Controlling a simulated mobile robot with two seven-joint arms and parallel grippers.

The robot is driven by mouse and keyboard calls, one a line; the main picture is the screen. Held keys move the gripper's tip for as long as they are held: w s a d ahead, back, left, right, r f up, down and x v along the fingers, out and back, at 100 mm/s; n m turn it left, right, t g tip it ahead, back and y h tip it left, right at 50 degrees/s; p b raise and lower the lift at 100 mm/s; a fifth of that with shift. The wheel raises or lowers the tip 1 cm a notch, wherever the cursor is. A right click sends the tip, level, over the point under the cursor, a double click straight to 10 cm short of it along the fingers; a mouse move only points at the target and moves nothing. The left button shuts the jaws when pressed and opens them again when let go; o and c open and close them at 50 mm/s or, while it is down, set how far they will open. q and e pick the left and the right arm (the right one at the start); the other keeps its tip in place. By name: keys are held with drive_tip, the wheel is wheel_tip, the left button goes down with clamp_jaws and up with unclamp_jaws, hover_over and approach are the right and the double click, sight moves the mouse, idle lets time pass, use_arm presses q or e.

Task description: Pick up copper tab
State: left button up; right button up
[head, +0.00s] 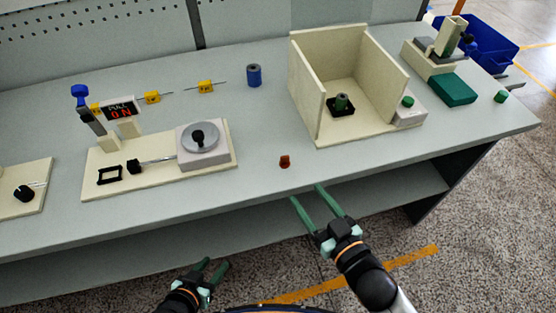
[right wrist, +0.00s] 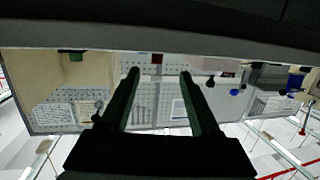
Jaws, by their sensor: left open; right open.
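The copper tab (head: 285,161) is a small reddish-brown piece standing on the grey bench top near its front edge. In the right wrist view the tab (right wrist: 156,59) is small and dark red, at the bench edge, in line with the gap between the fingers. My right gripper (head: 306,192) is open and empty, in front of the bench edge and apart from the tab. Its two dark green fingers also show in the right wrist view (right wrist: 159,72). My left gripper (head: 216,262) is open and empty, lower left, in front of the bench.
A cream open box (head: 307,90) stands behind and right of the tab. A cream board with a grey turntable unit (head: 202,145) lies to the left. A blue cylinder (head: 254,75) stands farther back. The bench around the tab is clear. A lower shelf (head: 240,225) runs under the bench.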

sight(286, 161)
drive_tip(key=x, duration=0.7)
drive_tip(key=shift+r+p+x, duration=0.1)
drive_tip(key=shift+r+x, duration=0.1)
drive_tip(key=shift+x, duration=0.7)
drive_tip(key=shift+r+p+x, duration=0.15)
drive_tip(key=shift+r+x, duration=0.05)
drive_tip(key=shift+x, duration=0.7)
drive_tip(key=shift+r+p+x, duration=0.1)
drive_tip(key=shift+r+x, duration=0.05)
drive_tip(key=shift+x, duration=0.75)
drive_tip(key=shift+w+d, duration=0.1)
drive_tip(key=shift+w, duration=0.1)
clamp_jaws()
